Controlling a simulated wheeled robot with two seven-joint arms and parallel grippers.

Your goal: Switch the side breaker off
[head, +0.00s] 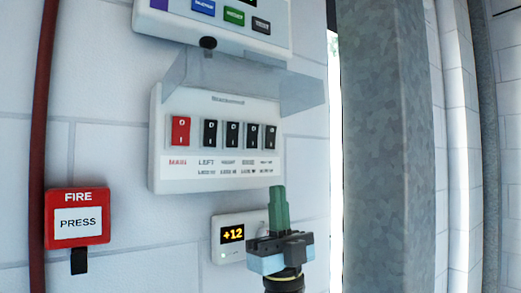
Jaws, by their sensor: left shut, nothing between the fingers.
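A white breaker panel (158,165) is on the wall, with a red switch (180,131) at its left end and several black switches to the right. The labels under them are small and blurred, and I cannot tell for sure which one is the side breaker. I cannot tell which way each switch is tipped. A see-through cover (225,72) is swung up above the switches. My left gripper (279,200), with green fingers, is shut and empty. It points up, with its tips near the panel's lower right edge, below the rightmost black switch (270,137). My right gripper is out of view.
A small white display box (228,254) reading +12 is left of my gripper. A red FIRE box (78,216) and a red pipe (45,100) are at the left. Another panel (200,25) is above. A grey metal post (390,150) stands at the right.

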